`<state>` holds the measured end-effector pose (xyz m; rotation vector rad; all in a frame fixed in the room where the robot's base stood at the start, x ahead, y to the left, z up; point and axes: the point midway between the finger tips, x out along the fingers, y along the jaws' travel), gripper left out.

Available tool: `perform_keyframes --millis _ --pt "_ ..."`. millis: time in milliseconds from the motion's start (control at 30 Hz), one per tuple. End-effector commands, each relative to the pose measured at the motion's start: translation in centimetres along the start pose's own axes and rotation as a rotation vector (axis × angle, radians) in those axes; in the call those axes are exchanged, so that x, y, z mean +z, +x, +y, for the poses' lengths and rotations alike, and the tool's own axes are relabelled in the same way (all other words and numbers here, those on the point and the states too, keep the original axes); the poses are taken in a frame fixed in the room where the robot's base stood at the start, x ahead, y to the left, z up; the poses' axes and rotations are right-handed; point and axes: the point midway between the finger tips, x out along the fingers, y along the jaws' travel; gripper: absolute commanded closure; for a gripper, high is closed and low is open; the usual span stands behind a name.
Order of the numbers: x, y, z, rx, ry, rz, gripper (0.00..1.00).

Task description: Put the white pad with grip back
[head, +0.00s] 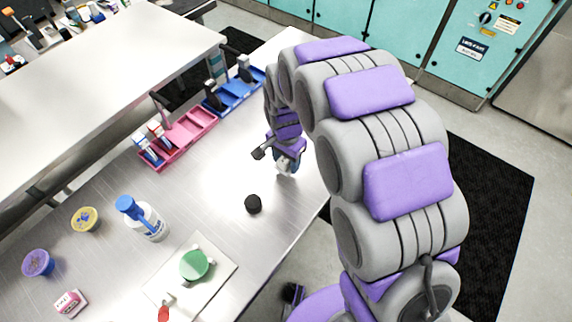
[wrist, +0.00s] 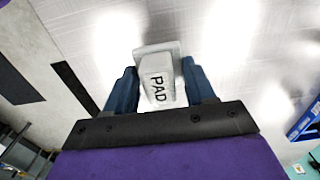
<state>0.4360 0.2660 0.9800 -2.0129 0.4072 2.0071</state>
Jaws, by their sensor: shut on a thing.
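The white pad with grip (wrist: 157,80) shows in the wrist view, with the dark letters PAD on its near face and a wider white plate at its far end. My gripper (wrist: 160,88) is shut on it, with one blue finger on each side. In the head view my gripper (head: 284,160) is over the right part of the metal table, with the white pad (head: 286,168) at its tip, small and partly hidden. I cannot tell whether the pad touches the table. The pink tray (head: 190,135) and the blue tray (head: 240,93) stand to the left of my gripper.
A black cap (head: 253,204) is near my gripper. White-and-blue items stand in the pink tray.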

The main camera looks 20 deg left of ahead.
Motion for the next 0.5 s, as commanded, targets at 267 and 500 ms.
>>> perform_keyframes --millis 267,500 --pt "-0.3 3.4 -0.3 0.002 -0.001 0.0 0.7" --pt "-0.3 3.5 -0.3 -0.001 0.0 0.002 0.7"
